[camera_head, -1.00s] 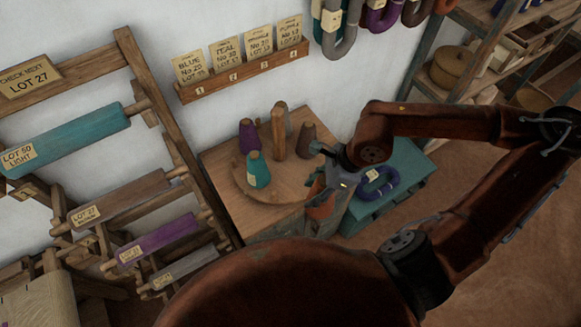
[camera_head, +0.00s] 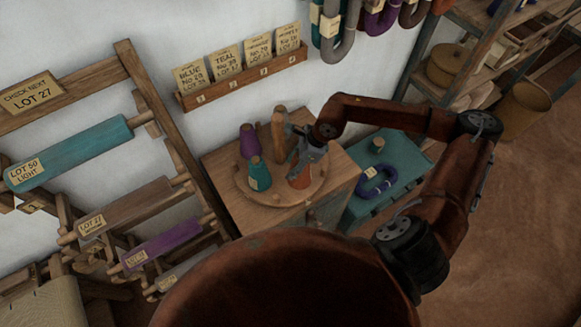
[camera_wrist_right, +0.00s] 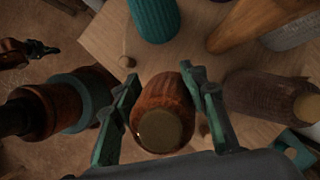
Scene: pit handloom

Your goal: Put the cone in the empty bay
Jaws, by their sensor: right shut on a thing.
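My right gripper (camera_head: 312,158) is shut on an orange-brown cone (camera_head: 300,176). The cone is upright at the right front of a round wooden tray (camera_head: 272,197); I cannot tell whether its base touches. In the right wrist view the fingers grip both sides of the cone (camera_wrist_right: 160,112). A purple cone (camera_head: 249,140) and a teal cone (camera_head: 259,175) stand on the tray's left, beside a central wooden post (camera_head: 279,130). A brown cone (camera_wrist_right: 262,95) stands right of the held one in the wrist view.
The tray sits on a wooden cabinet (camera_head: 232,205). A teal chest (camera_head: 405,155) with a blue yarn hank (camera_head: 376,182) stands to the right. A rack of wound rollers (camera_head: 70,155) is at left. A card rail (camera_head: 245,82) is on the wall behind.

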